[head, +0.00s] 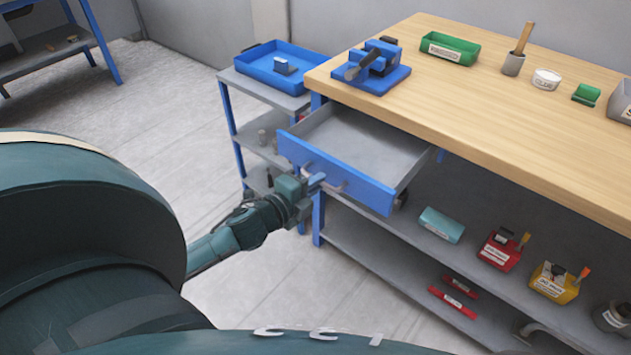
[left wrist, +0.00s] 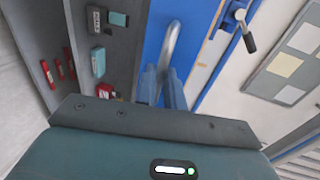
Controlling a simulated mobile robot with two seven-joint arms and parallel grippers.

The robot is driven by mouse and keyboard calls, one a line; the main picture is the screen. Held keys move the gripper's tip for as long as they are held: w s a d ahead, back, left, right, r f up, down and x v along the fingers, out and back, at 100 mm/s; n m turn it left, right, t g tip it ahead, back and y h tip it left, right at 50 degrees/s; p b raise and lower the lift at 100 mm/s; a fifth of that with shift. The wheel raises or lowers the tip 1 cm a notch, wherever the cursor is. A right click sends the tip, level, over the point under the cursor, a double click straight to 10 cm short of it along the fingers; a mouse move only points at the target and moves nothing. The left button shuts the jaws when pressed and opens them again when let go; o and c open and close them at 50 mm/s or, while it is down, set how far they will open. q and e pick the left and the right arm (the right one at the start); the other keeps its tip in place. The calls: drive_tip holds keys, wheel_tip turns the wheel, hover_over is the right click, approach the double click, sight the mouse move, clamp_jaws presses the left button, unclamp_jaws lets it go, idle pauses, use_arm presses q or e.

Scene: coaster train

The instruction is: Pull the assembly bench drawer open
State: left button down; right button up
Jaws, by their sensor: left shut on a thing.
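The assembly bench drawer (head: 338,174) has a blue front and a grey, empty-looking inside. It stands pulled out from under the left end of the wooden bench top (head: 480,100). My left gripper (head: 314,183) is at the drawer front, shut on the curved metal handle (head: 335,184). In the left wrist view the handle (left wrist: 172,45) runs between the two blue fingers of my left gripper (left wrist: 164,88), against the blue drawer front (left wrist: 200,40). The fingers partly hide the handle. My right gripper is not in view.
A blue vise (head: 372,68) and a green tray (head: 450,48) stand on the bench top. A shelf cart with a blue tray (head: 283,66) stands left of the bench. Below the drawer, a shelf holds a teal container (head: 441,225) and red and yellow bins. The floor at left is clear.

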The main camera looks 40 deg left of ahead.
use_arm(q)
drive_tip(key=c, duration=1.5)
unclamp_jaws()
drive_tip(key=shift+s, duration=0.1)
drive_tip(key=v, duration=1.3)
